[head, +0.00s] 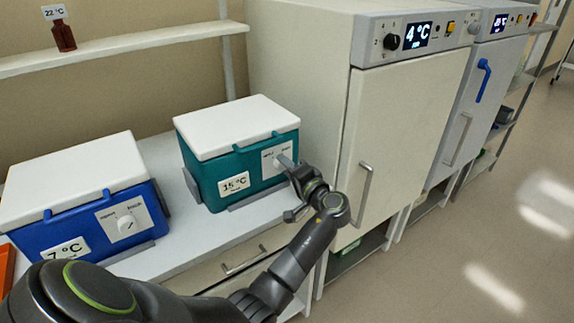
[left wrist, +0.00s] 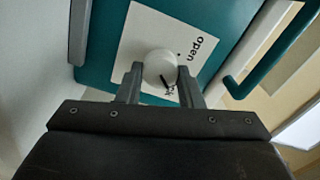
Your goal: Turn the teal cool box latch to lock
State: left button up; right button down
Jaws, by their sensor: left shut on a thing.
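The teal cool box (head: 215,168) with a white lid and a 15 °C label stands on the bench. Its latch is a round white knob (left wrist: 160,68) on a white plate (left wrist: 140,38) marked "open" and a second word, partly hidden by a finger. My right gripper is not in view.
A blue cool box (head: 88,228) labelled 7 °C stands to the left with its own white knob. A white 4 °C cabinet (head: 405,130) with a vertical handle stands close at the right of the teal box. A shelf (head: 140,42) with a small brown bottle runs above.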

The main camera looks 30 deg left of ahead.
pick_arm(q)
jog(key=shift+r+m, duration=0.1)
jog(key=shift+m, duration=0.2)
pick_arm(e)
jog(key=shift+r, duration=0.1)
pick_arm(q)
jog(key=o, duration=1)
